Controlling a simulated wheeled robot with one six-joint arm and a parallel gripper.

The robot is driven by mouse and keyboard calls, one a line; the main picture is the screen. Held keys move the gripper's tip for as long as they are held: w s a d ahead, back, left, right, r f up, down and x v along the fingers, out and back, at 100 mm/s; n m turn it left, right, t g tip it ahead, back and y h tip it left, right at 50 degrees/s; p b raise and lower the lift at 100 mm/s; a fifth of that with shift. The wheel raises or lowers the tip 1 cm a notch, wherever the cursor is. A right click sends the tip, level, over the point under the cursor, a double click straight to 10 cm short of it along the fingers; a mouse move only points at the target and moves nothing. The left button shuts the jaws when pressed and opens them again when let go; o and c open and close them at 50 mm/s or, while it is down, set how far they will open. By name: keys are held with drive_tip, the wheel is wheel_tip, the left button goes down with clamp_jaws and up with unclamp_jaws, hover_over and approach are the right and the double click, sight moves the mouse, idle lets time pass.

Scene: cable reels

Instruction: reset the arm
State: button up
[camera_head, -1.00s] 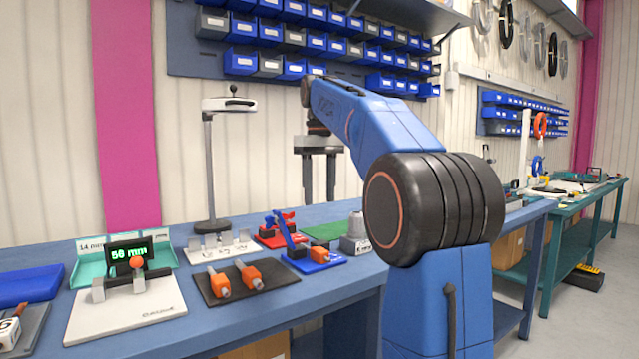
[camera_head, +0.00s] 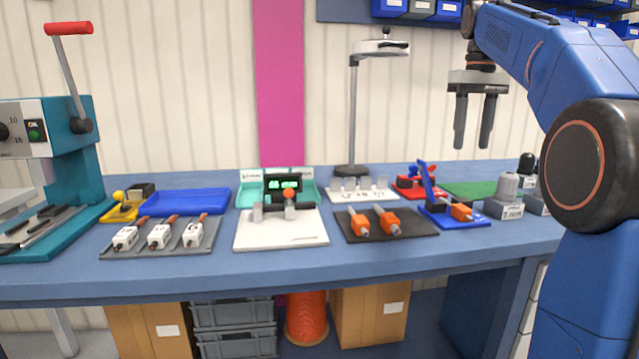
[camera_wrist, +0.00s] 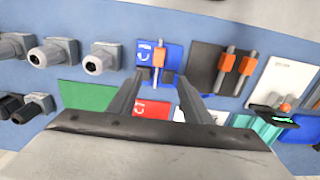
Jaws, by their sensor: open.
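My gripper (camera_head: 474,122) hangs above the right part of the blue workbench (camera_head: 300,266), fingers pointing down, apart and with nothing between them. In the wrist view my gripper (camera_wrist: 158,88) shows both fingers spread over the bench, with a blue fixture (camera_wrist: 172,52) holding an orange-and-grey part beyond them. My blue arm is raised and bent at the right of the head view. No object touches the fingers.
Below stand the blue fixture (camera_head: 470,222), a black mat (camera_head: 385,232) with two orange parts, a white board (camera_head: 280,236) and grey connectors (camera_head: 508,190). A lamp stand (camera_head: 353,110) rises left of my gripper. A teal press (camera_head: 70,165) stands far left.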

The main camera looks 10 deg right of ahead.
drive_tip(key=s+a+f+t, duration=0.3)
drive_tip(key=s+a+f, duration=0.8)
drive_tip(key=s+f, duration=0.35)
drive_tip(key=s+a+f+t, duration=0.1)
drive_tip(key=s+a+f, duration=0.1)
drive_tip(key=s+f, duration=0.5)
drive_tip(key=s+a+f, duration=0.2)
drive_tip(key=s+f, duration=0.6)
drive_tip(key=f, duration=0.7)
drive_tip(key=shift+s+a+t, duration=0.2)
drive_tip(key=shift+a+t, duration=0.05)
drive_tip(key=shift+t, duration=0.15)
drive_tip(key=shift+r, duration=0.1)
